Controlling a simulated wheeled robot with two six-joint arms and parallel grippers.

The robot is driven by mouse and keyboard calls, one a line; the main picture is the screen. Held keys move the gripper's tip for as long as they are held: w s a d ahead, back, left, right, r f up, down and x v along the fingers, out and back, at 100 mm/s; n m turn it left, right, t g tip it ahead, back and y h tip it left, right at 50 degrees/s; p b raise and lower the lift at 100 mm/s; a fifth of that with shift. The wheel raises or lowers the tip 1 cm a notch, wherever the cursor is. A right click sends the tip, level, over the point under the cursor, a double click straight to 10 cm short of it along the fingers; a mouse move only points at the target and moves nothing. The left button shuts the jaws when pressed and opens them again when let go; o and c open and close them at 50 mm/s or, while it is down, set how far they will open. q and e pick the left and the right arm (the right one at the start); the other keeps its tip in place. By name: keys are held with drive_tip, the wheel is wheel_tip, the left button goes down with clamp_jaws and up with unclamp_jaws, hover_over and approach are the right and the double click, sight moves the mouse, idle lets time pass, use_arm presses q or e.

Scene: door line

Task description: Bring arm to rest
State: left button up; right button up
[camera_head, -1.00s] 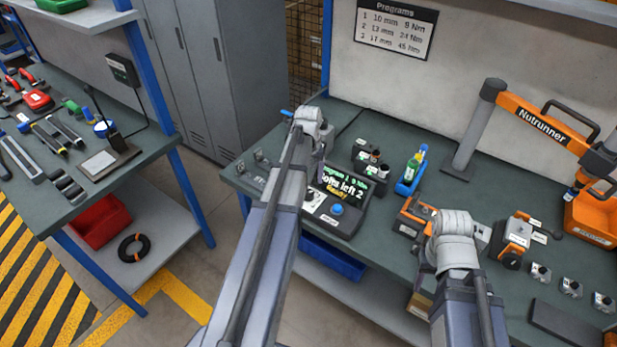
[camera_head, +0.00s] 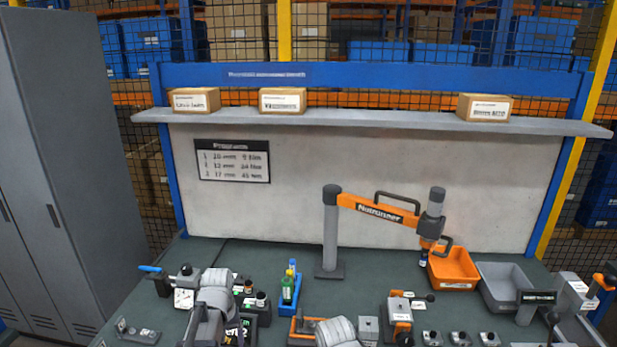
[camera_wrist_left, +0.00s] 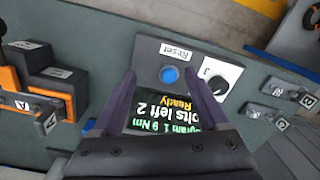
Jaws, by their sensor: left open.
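My left arm (camera_head: 213,310) comes up from the bottom edge of the head view, over the left part of the bench. Its gripper (camera_wrist_left: 160,80) shows in the left wrist view with two dark fingers apart and nothing between them. Below the fingers is a control box (camera_wrist_left: 163,55) with a blue Reset button, a knob and a display reading "Bolts left 2" and "Ready". I cannot tell the height of the fingers above it. My right arm (camera_head: 338,332) shows only as a light grey wrist at the bottom edge; its fingers are hidden.
The orange nutrunner arm (camera_head: 378,208) stands on a post at the back. An orange bin (camera_head: 453,268) and a grey bin (camera_head: 503,286) are on the right. A green bottle (camera_head: 288,283) sits in a blue holder. Small fixtures crowd the front; a shelf (camera_head: 370,118) hangs above.

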use_arm(q)
drive_tip(key=s+d+m, duration=0.7)
drive_tip(key=s+d, duration=0.6)
drive_tip(key=d, duration=0.4)
drive_tip(key=shift+y, duration=0.4)
